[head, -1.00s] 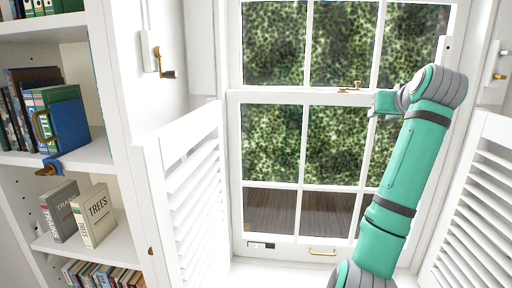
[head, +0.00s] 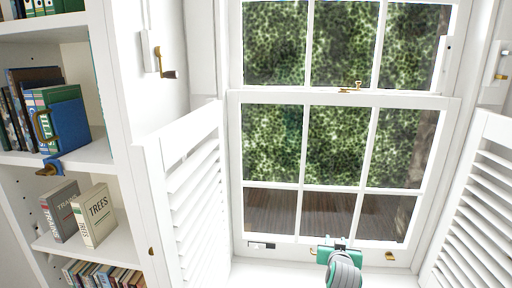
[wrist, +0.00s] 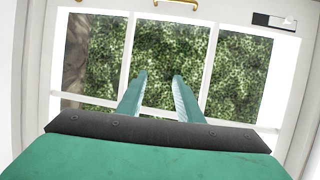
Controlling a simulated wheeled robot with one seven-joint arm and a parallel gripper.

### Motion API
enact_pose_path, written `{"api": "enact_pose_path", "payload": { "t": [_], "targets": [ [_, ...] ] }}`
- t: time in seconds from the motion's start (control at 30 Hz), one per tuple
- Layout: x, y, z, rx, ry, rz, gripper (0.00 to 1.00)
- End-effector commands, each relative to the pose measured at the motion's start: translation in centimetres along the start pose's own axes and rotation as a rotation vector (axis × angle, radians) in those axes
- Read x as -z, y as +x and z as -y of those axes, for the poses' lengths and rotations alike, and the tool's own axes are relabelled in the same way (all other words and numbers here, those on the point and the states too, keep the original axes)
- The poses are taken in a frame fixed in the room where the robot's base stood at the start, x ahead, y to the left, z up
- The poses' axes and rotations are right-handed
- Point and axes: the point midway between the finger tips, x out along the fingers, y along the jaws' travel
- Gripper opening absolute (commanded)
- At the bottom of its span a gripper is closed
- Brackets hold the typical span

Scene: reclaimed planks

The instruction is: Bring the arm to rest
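My arm (head: 343,270) is folded low at the bottom of the head view, in front of the window's lower rail. Its teal and grey end section shows there, and most of the arm is out of view. In the wrist view my gripper (wrist: 160,75) has two teal fingers standing apart with nothing between them. The fingers point toward the window panes. I cannot tell how far the fingertips are from the glass. In the head view the fingers cannot be made out clearly.
A white sash window (head: 300,180) is ahead, with a brass catch (head: 354,87) on its meeting rail. Louvred shutters stand open at left (head: 195,195) and right (head: 480,200). A bookcase (head: 120,130) with books and a blue bookend (head: 70,127) is at far left.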

Motion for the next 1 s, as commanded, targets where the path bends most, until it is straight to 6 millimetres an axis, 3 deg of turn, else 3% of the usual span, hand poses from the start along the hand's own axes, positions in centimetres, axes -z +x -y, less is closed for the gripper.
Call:
{"api": "enact_pose_path", "payload": {
  "t": [0.03,0.1,0.27,0.5,0.8,1.0],
  "targets": [
    [-2.7,-0.3,0.6,0.000,-0.005,0.005,0.33],
    [-5.7,-0.9,1.4,-0.002,-0.011,0.001,0.33],
    [-12.2,-3.0,3.0,-0.001,-0.025,-0.008,0.33],
    [-20.9,-7.6,5.5,0.013,-0.046,-0.023,0.33],
    [-29.7,-15.6,8.0,0.042,-0.070,-0.045,0.33],
    [-34.0,-21.9,9.5,0.073,-0.081,-0.060,0.33]
  ]
}}
